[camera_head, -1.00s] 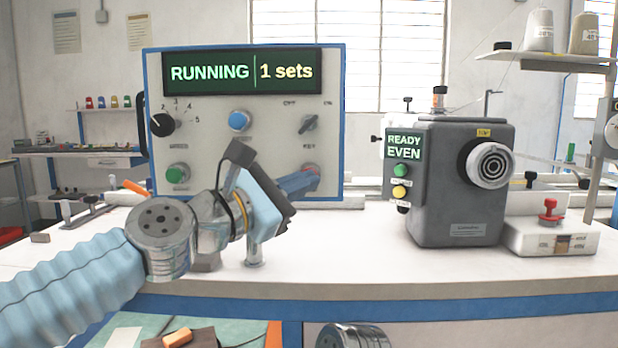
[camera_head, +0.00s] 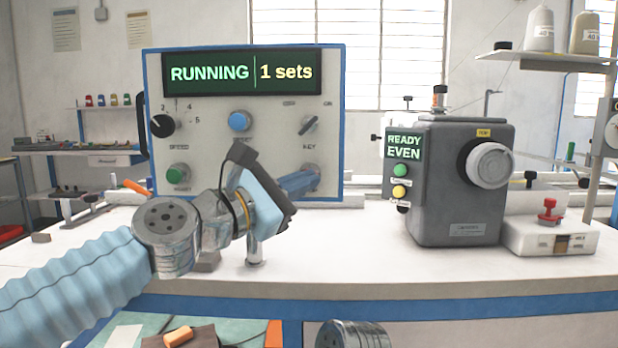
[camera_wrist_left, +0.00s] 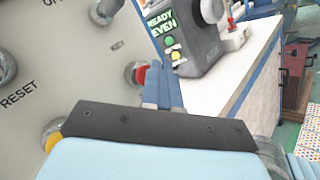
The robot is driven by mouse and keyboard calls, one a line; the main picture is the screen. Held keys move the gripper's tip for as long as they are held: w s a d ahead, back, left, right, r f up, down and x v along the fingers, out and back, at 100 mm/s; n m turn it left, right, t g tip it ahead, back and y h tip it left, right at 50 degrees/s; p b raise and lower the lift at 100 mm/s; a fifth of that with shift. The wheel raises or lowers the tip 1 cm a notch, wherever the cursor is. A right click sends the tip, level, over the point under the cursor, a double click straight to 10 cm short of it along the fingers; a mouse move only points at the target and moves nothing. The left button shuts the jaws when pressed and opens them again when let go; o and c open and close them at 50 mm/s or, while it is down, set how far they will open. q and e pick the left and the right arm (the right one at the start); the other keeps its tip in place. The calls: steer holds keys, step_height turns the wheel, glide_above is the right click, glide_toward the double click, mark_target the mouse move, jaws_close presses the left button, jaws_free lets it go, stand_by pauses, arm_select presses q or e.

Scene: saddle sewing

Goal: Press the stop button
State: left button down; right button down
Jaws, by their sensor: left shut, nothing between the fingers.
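The control panel (camera_head: 240,150) reads "RUNNING 1 sets" on its screen. My left gripper (camera_head: 312,181) is in front of the panel's lower right, with its blue fingers shut together and empty. The fingers also show in the left wrist view (camera_wrist_left: 161,80). There a red button (camera_wrist_left: 139,74) in a metal ring sits just left of the fingertips. I cannot tell whether they touch it. In the head view the fingers cover the red face, and only part of the round metal ring (camera_head: 311,168) shows. My right gripper is not in view.
The panel also has a green button (camera_head: 175,174), a blue button (camera_head: 239,121), a black dial (camera_head: 162,125) and a key switch (camera_head: 309,125). A grey machine (camera_head: 462,205) reading "READY EVEN" stands to the right. The white tabletop (camera_head: 340,250) between them is clear.

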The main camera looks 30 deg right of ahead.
arm_select(q)
steer(key=shift+w+d, duration=0.2)
steer(key=shift+w, duration=0.15)
stand_by(0.3)
steer(key=shift+s+a, duration=0.1)
stand_by(0.3)
steer(key=shift+s+a+b, duration=0.35)
steer(key=shift+s+a, duration=0.05)
steer(key=shift+s, duration=0.25)
steer(key=shift+s+a+b, duration=0.45)
steer(key=shift+s, duration=0.25)
steer(key=shift+s+a+b, duration=0.4)
steer(key=shift+s+b, duration=0.1)
steer(key=shift+s, duration=0.25)
steer(key=shift+s+a+b, duration=0.45)
steer(key=shift+s, duration=0.25)
